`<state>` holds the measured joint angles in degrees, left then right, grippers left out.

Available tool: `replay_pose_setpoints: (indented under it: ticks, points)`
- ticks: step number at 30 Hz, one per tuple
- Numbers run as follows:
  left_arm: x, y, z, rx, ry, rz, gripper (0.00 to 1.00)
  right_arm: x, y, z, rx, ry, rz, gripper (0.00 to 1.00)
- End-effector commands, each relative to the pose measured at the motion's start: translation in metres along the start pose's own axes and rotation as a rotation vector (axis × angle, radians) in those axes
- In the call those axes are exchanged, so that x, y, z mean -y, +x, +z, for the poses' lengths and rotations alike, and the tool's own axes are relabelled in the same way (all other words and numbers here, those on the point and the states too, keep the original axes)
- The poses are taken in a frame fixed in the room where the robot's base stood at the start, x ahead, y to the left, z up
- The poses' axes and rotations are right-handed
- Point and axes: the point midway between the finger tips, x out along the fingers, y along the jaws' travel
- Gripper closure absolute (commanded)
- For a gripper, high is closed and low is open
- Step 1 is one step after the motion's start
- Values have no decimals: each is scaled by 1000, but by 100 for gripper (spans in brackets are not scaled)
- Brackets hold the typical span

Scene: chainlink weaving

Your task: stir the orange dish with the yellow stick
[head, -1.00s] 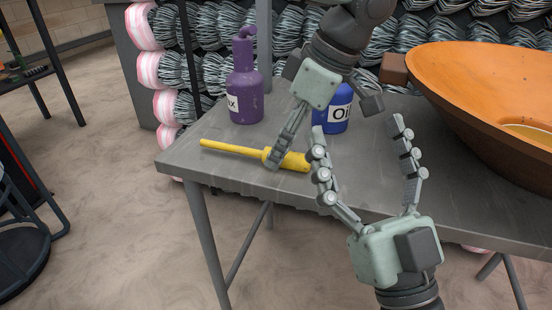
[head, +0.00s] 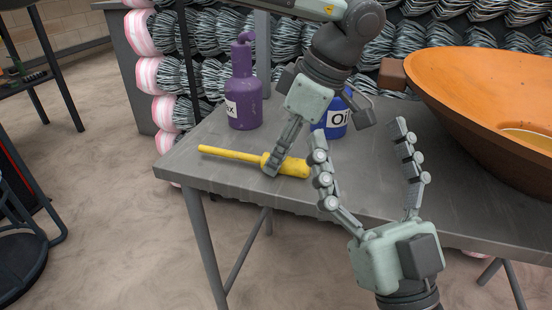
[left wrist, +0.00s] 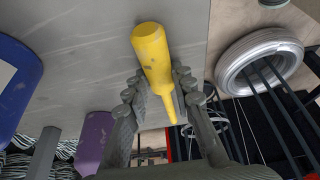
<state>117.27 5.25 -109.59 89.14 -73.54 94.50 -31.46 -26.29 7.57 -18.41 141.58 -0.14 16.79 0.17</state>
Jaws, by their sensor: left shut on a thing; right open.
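The yellow stick (head: 231,154) lies low over the grey table near its front left edge, thin end to the left and thick handle to the right. I cannot tell whether it touches the table. My left gripper (head: 275,167) reaches down from above and is shut on the stick near its handle. In the left wrist view the stick (left wrist: 153,58) runs between the fingers. My right gripper (head: 358,130) is open and empty in front of the table edge, its left finger near the handle's end. The large orange dish (head: 478,82) stands at the right, cut off by the frame, with yellowish contents inside.
A purple bottle (head: 243,92) stands behind the stick. A blue bottle (head: 334,125) stands behind the grippers, partly hidden. A small brown block (head: 392,73) sits by the dish's left rim. The table (head: 205,165) is bare at its left corner.

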Motion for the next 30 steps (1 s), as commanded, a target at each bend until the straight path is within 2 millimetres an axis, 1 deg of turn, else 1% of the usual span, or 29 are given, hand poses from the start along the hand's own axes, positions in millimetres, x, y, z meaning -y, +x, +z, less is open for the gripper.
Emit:
replay_pose_setpoints:
  ticks: [4, 7, 10, 13, 15, 21, 24, 27, 30]
  points:
    - [0, -4, -2, 0, -1, 1, 100, 0, 1, 0, 4, 0, 0, 18]
    - [-1, -11, -5, 1, -2, 1, 100, 0, 2, 2, 21, 0, 0, 18]
    - [-1, -24, -10, 1, -1, 1, 100, 1, 3, 6, 50, 3, 0, 18]
    - [-1, -41, -17, 1, 0, 1, 100, 4, 0, 16, 113, 10, -2, 18]
    - [14, -44, -27, 0, 1, -1, 100, 4, -1, 19, 124, 10, -2, 18]
    - [58, -63, -56, 1, 0, 1, 100, 4, -1, 24, 163, 11, -3, 18]
    - [76, -71, -68, 1, 1, 1, 100, 4, -1, 26, 179, 12, -3, 18]
    - [90, -76, -77, 0, 1, 1, 100, 5, -2, 29, 193, 12, -3, 18]
    - [99, -80, -83, -1, 1, 0, 100, 5, -2, 30, 201, 13, -3, 18]
